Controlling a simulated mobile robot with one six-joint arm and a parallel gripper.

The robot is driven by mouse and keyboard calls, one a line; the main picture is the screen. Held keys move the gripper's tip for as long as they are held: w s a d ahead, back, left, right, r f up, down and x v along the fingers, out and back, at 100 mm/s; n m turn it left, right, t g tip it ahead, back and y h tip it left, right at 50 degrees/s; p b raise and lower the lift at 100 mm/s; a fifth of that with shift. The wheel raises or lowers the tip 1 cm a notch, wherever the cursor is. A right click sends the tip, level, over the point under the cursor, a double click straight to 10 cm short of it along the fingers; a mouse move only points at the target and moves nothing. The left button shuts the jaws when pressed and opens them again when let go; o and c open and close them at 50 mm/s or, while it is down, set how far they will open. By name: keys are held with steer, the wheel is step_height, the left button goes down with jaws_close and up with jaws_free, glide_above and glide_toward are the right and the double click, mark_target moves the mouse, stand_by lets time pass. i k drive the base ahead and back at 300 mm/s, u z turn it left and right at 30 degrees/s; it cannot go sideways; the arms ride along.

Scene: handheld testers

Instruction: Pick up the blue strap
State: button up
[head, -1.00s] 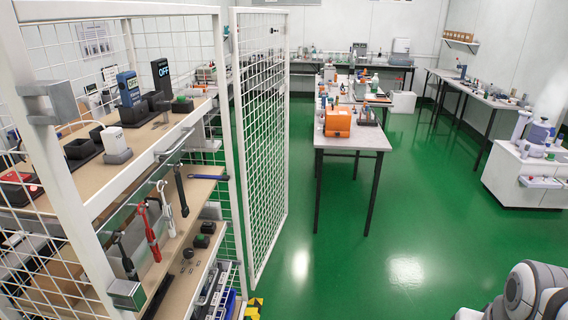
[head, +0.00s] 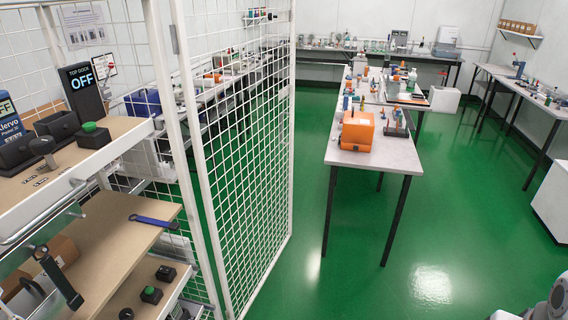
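A blue strap (head: 153,221), thin and flat, shows in the head view at the left, by the far right end of the cage's middle shelf. It seems to lie on or just over the board's edge; I cannot tell whether it hangs from something. A black strap-like piece (head: 57,277) hangs nearer, at the lower left. My gripper is out of view. Only a piece of my own arm shows at the bottom right corner, far from the strap.
A white mesh door (head: 240,170) stands open to the right of the shelves. The upper shelf (head: 98,158) holds black testers and a green button. An orange box (head: 357,131) sits on a grey table (head: 385,157). The green floor (head: 350,285) between is clear.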

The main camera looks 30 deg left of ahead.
mark_target(174, 226)
steer(key=z, duration=0.05)
steer(key=i, duration=2)
steer(key=u, duration=0.55)
steer(key=k, duration=0.05)
steer(key=u, duration=3.6)
steer(key=i, duration=1)
steer(key=u, duration=0.05)
